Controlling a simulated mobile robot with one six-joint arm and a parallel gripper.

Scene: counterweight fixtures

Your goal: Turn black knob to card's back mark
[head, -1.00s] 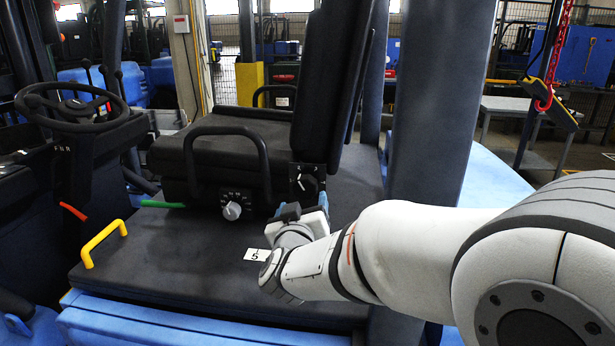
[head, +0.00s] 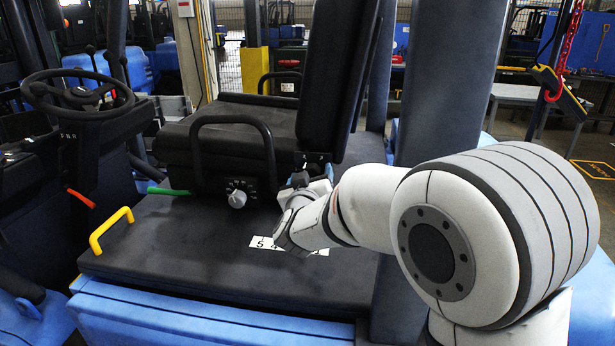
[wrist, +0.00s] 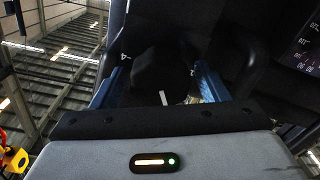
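The black knob (wrist: 152,75) with a short white pointer line shows in the wrist view, in front of a dark panel with white numerals on both sides. My gripper (wrist: 160,88) has its blue fingers apart, one on each side of the knob; contact with it is not clear. In the head view my gripper (head: 312,182) is at the seat's side panel and mostly hides the knob. A white card (head: 264,243) with a 5, a 4 and marks lies on the dark deck, its right part hidden behind my arm.
A grey knob (head: 237,199) with a numbered dial is on the seat base, below a black armrest loop (head: 268,150). A green lever (head: 168,191), a yellow handle (head: 108,230) and a steering wheel (head: 78,92) are to the left. A padded post (head: 440,80) stands behind my arm.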

